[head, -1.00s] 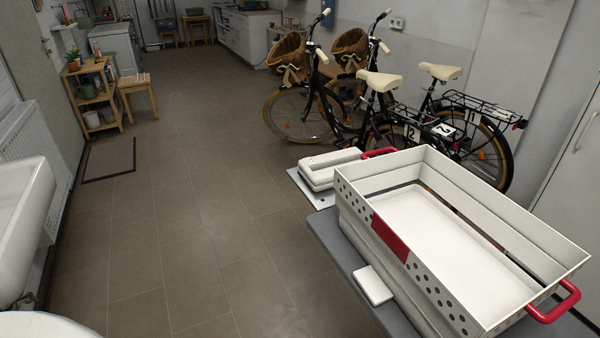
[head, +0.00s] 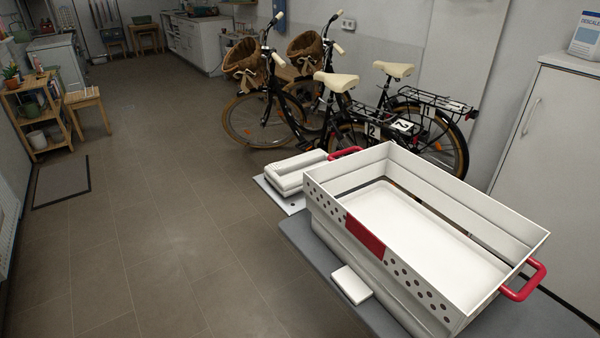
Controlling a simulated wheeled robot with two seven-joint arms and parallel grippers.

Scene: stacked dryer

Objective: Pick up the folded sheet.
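I cannot make out a folded sheet for certain in the head view. A white open crate (head: 322,190) with red handles stands on a grey platform at the lower right. Its floor is covered by a smooth white surface, and I cannot tell whether that is cloth or the crate's own bottom. A small flat piece (head: 82,95), perhaps a cushion or folded cloth, lies on a wooden stool at the far left. Neither of my grippers is in view.
Two black bicycles (head: 335,125) stand behind the crate. A white cupboard (head: 555,160) with a box (head: 588,38) on top stands at right. A wooden shelf (head: 40,115) and a dark-edged mat (head: 62,182) are at left. The tiled floor between is clear.

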